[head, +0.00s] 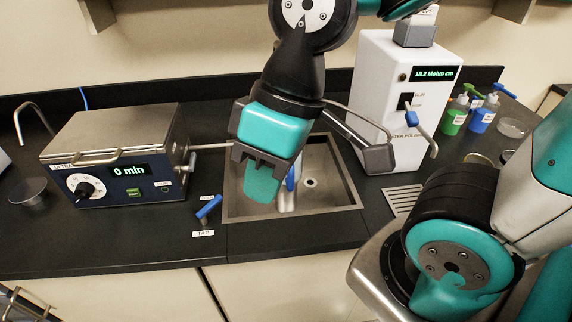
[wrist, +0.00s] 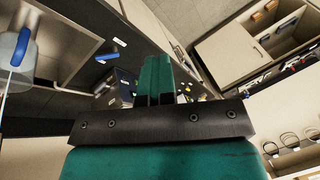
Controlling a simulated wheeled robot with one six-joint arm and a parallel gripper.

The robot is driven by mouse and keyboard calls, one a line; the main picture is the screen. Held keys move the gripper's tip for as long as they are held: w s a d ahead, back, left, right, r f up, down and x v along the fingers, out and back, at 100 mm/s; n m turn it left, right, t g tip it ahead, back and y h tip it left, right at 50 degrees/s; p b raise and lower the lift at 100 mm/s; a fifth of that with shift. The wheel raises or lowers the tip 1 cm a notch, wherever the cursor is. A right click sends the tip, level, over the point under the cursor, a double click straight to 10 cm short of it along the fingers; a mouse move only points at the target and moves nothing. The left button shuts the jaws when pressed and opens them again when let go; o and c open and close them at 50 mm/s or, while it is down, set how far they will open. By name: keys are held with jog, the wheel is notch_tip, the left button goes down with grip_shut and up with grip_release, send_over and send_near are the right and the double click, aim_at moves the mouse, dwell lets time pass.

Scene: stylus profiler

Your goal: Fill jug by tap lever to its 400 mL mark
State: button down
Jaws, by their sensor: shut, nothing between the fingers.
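My gripper (head: 262,188) is shut and empty, pointing down over the left part of the sink. Its closed fingers also show in the wrist view (wrist: 156,78). The tap lever (head: 208,207) is a blue handle on the counter left of the sink, by a TAP label (head: 203,233). My gripper is to its right, apart from it. A pale jug with a blue handle (head: 291,180) stands in the sink, partly hidden behind my gripper. The jug (wrist: 12,60) also shows at the left edge of the wrist view. Its mark and water level cannot be read.
The sink (head: 345,198) has a metal rim. An ultrasonic bath (head: 120,150) reading 0 min stands left. A white water polisher (head: 385,80) stands behind right, with bottles (head: 483,118) beyond. The counter front left (head: 100,240) is clear.

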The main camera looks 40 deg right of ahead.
jog(key=a+m+t, duration=0.1)
jog(key=a+m, duration=0.2)
jog(key=a, duration=0.4)
jog(key=shift+m, duration=0.3)
jog(key=shift+s+a, duration=0.1)
jog(key=w+a+m+t, duration=0.1)
jog(key=w+a+m, duration=0.1)
jog(key=a, duration=0.5)
jog(key=shift+m+t+h, duration=0.3)
jog(key=shift+m+h, duration=0.1)
jog(key=shift+m, duration=0.4)
jog(key=w+a+m+h+p, duration=0.1)
jog(key=w+a+m, duration=0.2)
jog(key=w+a, duration=0.1)
jog(key=shift+w+a+m+t, duration=0.15)
jog(key=shift+a+m+t, duration=0.25)
jog(key=shift+a, duration=0.5)
